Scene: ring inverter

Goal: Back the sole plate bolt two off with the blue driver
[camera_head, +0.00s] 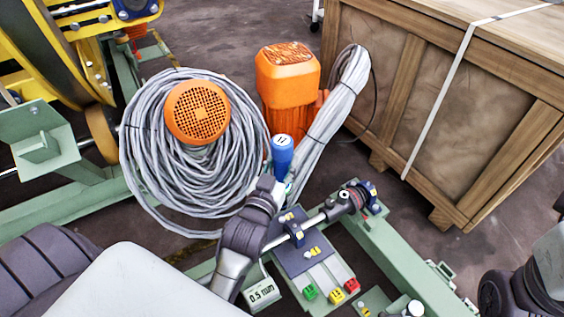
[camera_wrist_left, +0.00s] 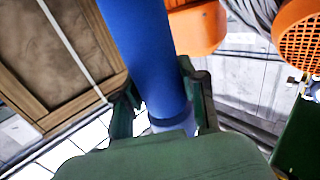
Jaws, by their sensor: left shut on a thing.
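The blue driver (camera_head: 282,155) stands nearly upright in the middle of the head view, its marked cap on top. My left gripper (camera_head: 276,187) is shut on its lower part. In the left wrist view the blue driver (camera_wrist_left: 146,55) runs between the two dark fingers of my left gripper (camera_wrist_left: 163,108). A dark plate (camera_head: 291,262) with yellow marks lies on the green frame just below the gripper. The driver's tip is hidden by the gripper, and I cannot tell whether it touches a bolt. I cannot make out bolt two. My right gripper is not in view.
A grey cable coil (camera_head: 150,165) with an orange round cover (camera_head: 197,112) is left of the driver. An orange motor housing (camera_head: 288,80) stands behind it. A wooden crate (camera_head: 440,110) is at right. A metal shaft (camera_head: 318,218) crosses above the plate. Green, yellow and red blocks (camera_head: 352,286) sit nearer.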

